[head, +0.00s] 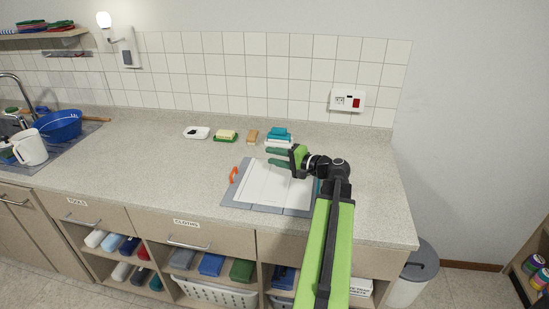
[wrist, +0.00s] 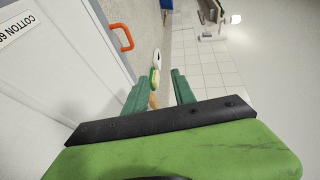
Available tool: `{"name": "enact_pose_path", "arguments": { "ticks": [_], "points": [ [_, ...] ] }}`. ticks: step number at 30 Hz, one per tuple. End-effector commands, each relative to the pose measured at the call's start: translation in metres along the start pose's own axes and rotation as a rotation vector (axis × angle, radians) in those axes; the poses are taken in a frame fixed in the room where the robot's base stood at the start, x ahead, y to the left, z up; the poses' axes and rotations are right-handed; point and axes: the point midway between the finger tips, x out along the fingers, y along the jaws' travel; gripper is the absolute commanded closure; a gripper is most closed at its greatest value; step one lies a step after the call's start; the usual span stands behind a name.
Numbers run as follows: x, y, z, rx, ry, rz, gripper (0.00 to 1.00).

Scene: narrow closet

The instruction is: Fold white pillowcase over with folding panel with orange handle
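The white pillowcase (head: 268,185) lies flat on a grey folding board (head: 233,201) on the counter, and it fills the left of the wrist view (wrist: 50,90). The board's orange handle (head: 234,174) stands at its left edge and also shows in the wrist view (wrist: 123,35). A label reading "COTTON 6" (wrist: 17,28) shows on the white cloth, its end cut off. My gripper (head: 268,156) is above the board's back edge, right of the handle. Its two green fingers are apart and empty in the wrist view (wrist: 160,77).
Behind the board sit a white dish (head: 196,133), a green dish with a yellow bar (head: 226,135), a brown bar (head: 252,136) and a stack of teal cloths (head: 279,136). A sink with a blue bowl (head: 58,126) is left. The counter left of the board is clear.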

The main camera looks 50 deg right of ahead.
Motion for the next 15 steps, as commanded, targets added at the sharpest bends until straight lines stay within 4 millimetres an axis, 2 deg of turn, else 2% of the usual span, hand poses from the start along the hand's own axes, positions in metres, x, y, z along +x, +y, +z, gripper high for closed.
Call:
{"name": "enact_pose_path", "arguments": {
  "ticks": [2,9,15],
  "points": [
    [-0.0002,0.0000,0.0000,0.000,0.000,0.000,0.71],
    [-0.0005,0.0000,0.0000,0.000,0.000,0.000,1.00],
    [-0.0005,0.0001,0.0000,0.000,0.000,0.000,1.00]
  ]
}}
